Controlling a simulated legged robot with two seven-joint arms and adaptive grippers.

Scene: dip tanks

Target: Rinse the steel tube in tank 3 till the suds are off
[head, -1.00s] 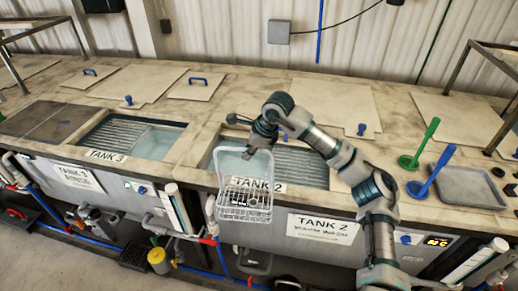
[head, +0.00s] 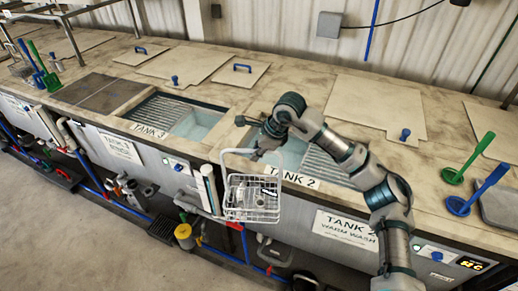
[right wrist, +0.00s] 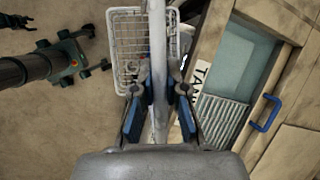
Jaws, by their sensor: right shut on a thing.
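My right gripper (right wrist: 158,95) is shut on the upright handle of a white wire basket (head: 252,212). The basket hangs in front of the counter's front edge, by the left end of tank 2 (head: 290,152). It also shows in the right wrist view (right wrist: 128,55), below the fingers. Small items lie in it; I cannot make out a steel tube or suds among them. Tank 3 (head: 198,125) is open to the left, with clear bluish water and a ribbed slope. A dark and teal part, perhaps my left gripper (right wrist: 88,58), shows in the right wrist view.
Lids with blue handles lie on the counter (head: 235,75) behind the tanks. Pipes, valves and a yellow container (head: 184,236) stand along the tank fronts. A green ladle (head: 468,160) and a blue ladle (head: 478,190) are at right. The floor (head: 60,230) at left is free.

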